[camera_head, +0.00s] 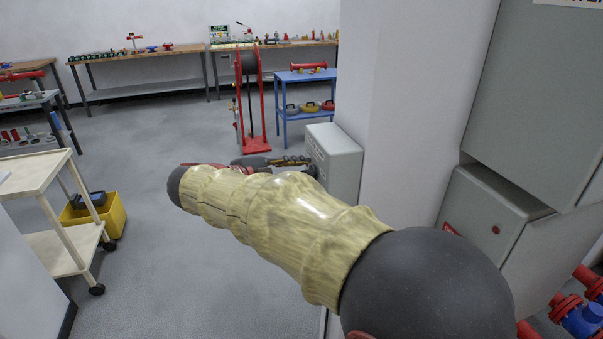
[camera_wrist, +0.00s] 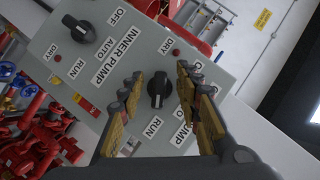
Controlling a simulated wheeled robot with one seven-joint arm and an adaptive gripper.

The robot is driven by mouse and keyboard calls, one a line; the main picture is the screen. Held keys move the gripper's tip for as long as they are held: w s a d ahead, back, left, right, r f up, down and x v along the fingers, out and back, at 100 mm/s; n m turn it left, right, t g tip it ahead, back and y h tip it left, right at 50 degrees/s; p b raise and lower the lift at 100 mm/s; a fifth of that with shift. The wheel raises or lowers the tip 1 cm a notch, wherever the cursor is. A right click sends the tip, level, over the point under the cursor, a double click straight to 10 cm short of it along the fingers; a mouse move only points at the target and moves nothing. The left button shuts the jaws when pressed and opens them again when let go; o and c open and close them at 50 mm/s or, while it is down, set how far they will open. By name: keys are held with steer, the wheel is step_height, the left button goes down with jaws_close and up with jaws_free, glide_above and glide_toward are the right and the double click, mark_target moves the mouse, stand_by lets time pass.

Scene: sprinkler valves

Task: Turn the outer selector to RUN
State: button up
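In the wrist view a grey control panel (camera_wrist: 215,50) carries two black knobs, tilted in the picture. The outer selector (camera_wrist: 158,88) is the lower one, with a RUN label below it; a pale mark seems to show on its lower half, too small to be sure. Its other labels are partly hidden by a finger. The inner pump selector (camera_wrist: 77,28) is at upper left, with OFF, AUTO and RUN labels. My gripper (camera_wrist: 158,82) is open, one finger on each side of the outer selector; contact cannot be told. In the head view my gripper (camera_head: 284,162) is beside the grey box (camera_head: 338,158).
A white pillar (camera_head: 405,100) and grey cabinets (camera_head: 540,90) stand close on the right. Red and blue pipework (camera_wrist: 35,125) lies left of the panel. A cream cart (camera_head: 45,190) and yellow bin (camera_head: 112,212) stand at left. The middle floor is clear.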

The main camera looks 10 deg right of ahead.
steer(key=v, duration=0.6)
stand_by(0.6)
